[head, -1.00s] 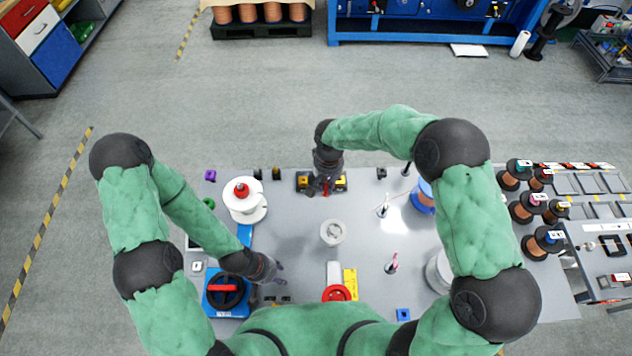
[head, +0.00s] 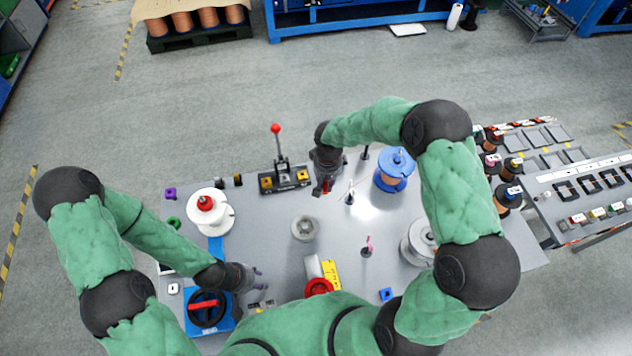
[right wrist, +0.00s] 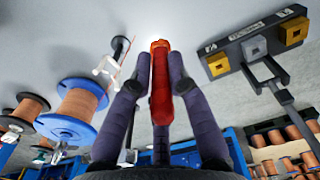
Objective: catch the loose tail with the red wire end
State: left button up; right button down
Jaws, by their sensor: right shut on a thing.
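My right gripper (right wrist: 160,80) is shut on a slim red piece with an orange tip (right wrist: 160,95), which looks like the red wire end; it stands upright between the fingers. In the head view this gripper (head: 327,189) is just right of the black lever block (head: 285,180), above the table. Any wire running from the red piece is hidden. The blue spool (head: 394,168) stands to its right; the right wrist view shows copper wire (right wrist: 82,103) wound on it. My left gripper (head: 257,279) hovers over the table's left front; its finger opening is unclear.
A red-knobbed lever (head: 277,145) rises from the block beside my right gripper. A small post with white arms (head: 350,192) stands close on the other side. A white spool (head: 211,212), a grey round piece (head: 304,228) and a pink-tipped post (head: 367,247) stand nearby.

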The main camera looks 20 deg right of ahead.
jog(key=shift+s+d+f, duration=0.1)
jog(key=shift+d+f, duration=0.2)
jog(key=shift+d, duration=0.5)
jog(key=shift+s+d+f, duration=0.1)
jog(key=shift+d+f, duration=0.15)
jog(key=shift+d, duration=0.6)
jog(key=shift+s+d+f, duration=0.1)
jog(key=shift+d+f, duration=0.2)
jog(key=shift+d, duration=0.5)
pick_arm(q)
notch_tip(320, 180, up, 2)
jog(key=shift+r+p, duration=0.1)
jog(key=shift+p, duration=0.95)
jog(key=shift+r+p, duration=0.5)
jog(key=shift+p, duration=0.05)
jog(key=shift+f+b, duration=1.25)
pick_arm(e)
jog(key=shift+f, duration=2.25)
jog(key=shift+a+r, duration=0.1)
